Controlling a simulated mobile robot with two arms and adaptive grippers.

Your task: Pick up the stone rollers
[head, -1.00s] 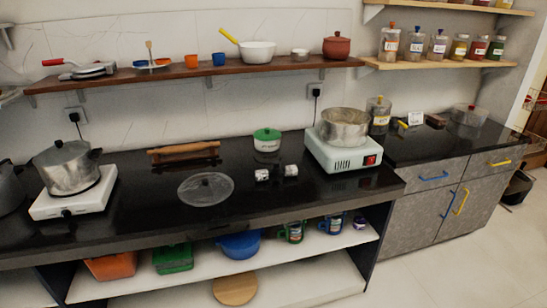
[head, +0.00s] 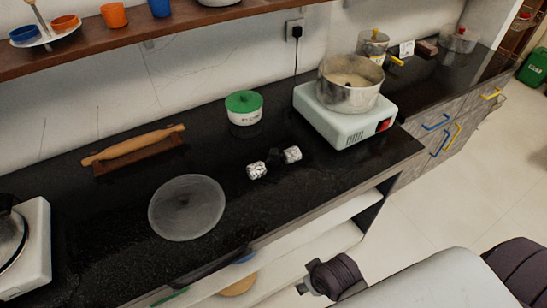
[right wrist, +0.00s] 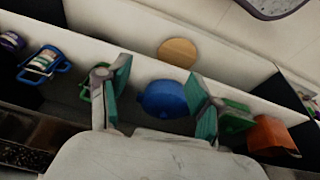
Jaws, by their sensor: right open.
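The stone rollers appear to be two short, mottled pale-grey cylinders, the left one (head: 257,170) and the right one (head: 292,155), lying on the black counter in the head view. A small dark piece sits between them. My right gripper shows at the bottom of the head view (head: 306,287), in front of the counter and apart from the rollers. In the right wrist view my right gripper (right wrist: 158,100) is open and empty, facing the lower shelf. The rollers are not in that view. My left gripper is not in view.
The counter in front of the rollers is clear. A blue pot (right wrist: 165,99) sits on the lower shelf.

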